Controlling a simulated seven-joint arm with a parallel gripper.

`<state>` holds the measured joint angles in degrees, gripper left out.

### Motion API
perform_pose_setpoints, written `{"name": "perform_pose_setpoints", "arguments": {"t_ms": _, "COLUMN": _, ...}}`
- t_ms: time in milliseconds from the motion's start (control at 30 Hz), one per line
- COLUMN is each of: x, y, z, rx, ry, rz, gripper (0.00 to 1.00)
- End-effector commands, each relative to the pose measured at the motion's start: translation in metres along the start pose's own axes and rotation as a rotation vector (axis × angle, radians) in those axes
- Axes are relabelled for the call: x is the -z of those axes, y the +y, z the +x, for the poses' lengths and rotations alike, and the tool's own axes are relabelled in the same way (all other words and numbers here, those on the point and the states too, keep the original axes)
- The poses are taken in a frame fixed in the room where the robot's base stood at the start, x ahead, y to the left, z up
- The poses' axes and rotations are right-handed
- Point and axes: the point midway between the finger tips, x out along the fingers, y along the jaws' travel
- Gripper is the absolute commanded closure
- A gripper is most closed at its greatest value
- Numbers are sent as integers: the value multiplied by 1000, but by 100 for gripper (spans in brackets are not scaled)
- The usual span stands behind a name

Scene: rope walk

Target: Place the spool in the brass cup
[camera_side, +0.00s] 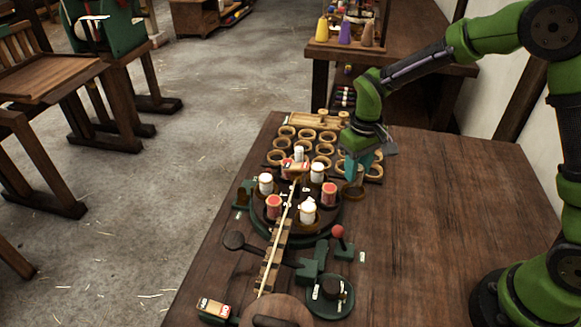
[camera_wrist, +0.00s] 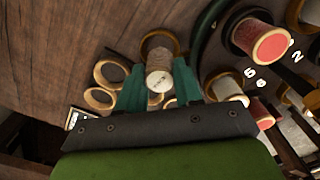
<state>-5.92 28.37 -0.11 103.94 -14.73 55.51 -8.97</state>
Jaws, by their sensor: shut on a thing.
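My gripper (camera_side: 357,168) is at the right edge of the rows of brass rings, above the table. In the wrist view its teal fingers (camera_wrist: 158,88) are shut on a spool (camera_wrist: 158,82) with a pale end and light brown thread. A brass cup (camera_wrist: 148,37) lies just beyond the spool in that view, and the spool overlaps its opening. A brown cup (camera_side: 353,192) shows right below my fingers in the side view. The fingers hide most of the spool there, so I cannot tell whether its lower end is inside the cup.
A green round carrier (camera_side: 262,230) with several white and red spools stands left of my gripper. Several empty brass rings (camera_side: 306,134) sit behind it. A red-knobbed lever (camera_side: 338,232) stands in front. The table's right side (camera_side: 440,220) is clear.

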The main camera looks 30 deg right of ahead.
Motion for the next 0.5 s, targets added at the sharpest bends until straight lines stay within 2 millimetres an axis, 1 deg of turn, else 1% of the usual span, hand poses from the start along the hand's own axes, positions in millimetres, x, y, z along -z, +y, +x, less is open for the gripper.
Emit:
{"name": "perform_pose_setpoints", "arguments": {"t_ms": 100, "x": -1, "y": 0, "z": 18, "rx": 0, "ry": -6, "rz": 0, "gripper": 95}}
{"name": "perform_pose_setpoints", "arguments": {"t_ms": 200, "x": -1, "y": 0, "z": 29, "rx": 0, "ry": -4, "rz": 1, "gripper": 95}}
{"name": "perform_pose_setpoints", "arguments": {"t_ms": 300, "x": -1, "y": 0, "z": 33, "rx": 0, "ry": -2, "rz": 1, "gripper": 95}}
{"name": "perform_pose_setpoints", "arguments": {"t_ms": 500, "x": -1, "y": 0, "z": 33, "rx": 0, "ry": -1, "rz": 1, "gripper": 95}}
